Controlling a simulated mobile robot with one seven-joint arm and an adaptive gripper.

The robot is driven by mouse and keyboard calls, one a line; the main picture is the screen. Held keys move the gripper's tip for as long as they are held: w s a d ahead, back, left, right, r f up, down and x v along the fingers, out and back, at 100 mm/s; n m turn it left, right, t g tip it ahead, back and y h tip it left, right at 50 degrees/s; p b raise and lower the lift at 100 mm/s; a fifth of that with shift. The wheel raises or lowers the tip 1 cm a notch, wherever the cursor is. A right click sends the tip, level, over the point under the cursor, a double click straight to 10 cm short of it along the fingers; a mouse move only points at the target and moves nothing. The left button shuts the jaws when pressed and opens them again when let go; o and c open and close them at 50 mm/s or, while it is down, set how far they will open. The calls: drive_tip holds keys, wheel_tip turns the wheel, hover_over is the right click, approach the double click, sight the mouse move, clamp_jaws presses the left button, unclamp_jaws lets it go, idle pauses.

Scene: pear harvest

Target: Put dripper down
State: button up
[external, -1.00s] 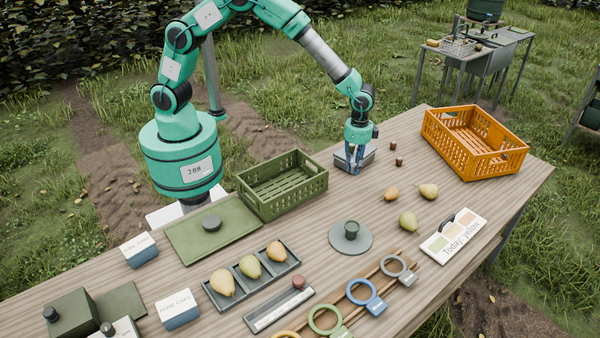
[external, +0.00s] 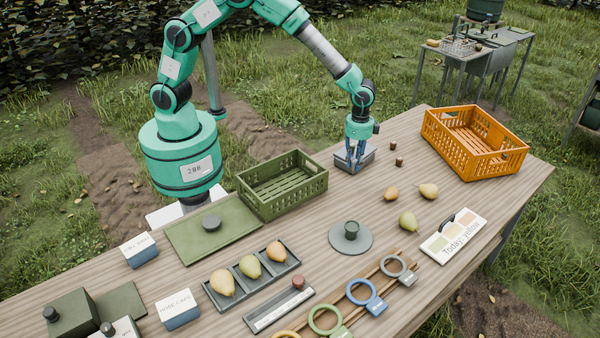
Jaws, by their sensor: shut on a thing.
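My gripper (external: 356,167) points down at the grey box (external: 369,158) near the back edge of the table. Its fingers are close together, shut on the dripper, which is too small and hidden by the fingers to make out. The fingertips are in front of the box or at its rim; I cannot tell whether they touch it. Two small brown pieces (external: 399,161) stand on the table just right of the gripper, apart from it.
A green crate (external: 283,196) stands left of the gripper, an orange crate (external: 475,150) to the right. Loose pears (external: 409,222) lie in front, beside a colour card (external: 455,235). A grey round plate (external: 350,246) and a pear tray (external: 252,291) are nearer. Bare wood lies between them.

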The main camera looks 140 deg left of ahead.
drive_tip(key=s+a+r+n+p, duration=0.2)
drive_tip(key=s+a+r+n, duration=0.1)
drive_tip(key=a+n, duration=0.4)
drive_tip(key=s+a+r+n+p, duration=0.2)
drive_tip(key=s+a+r+n, duration=0.2)
drive_tip(key=s+a+n, duration=0.2)
drive_tip(key=a+n, duration=0.2)
drive_tip(key=n, duration=0.1)
drive_tip(key=shift+s+n, duration=0.3)
drive_tip(key=shift+f, duration=0.15)
drive_tip(key=shift+f, duration=3)
drive_tip(key=shift+f+b, duration=0.55)
drive_tip(key=shift+f, duration=1.35)
drive_tip(key=shift+f, duration=0.1)
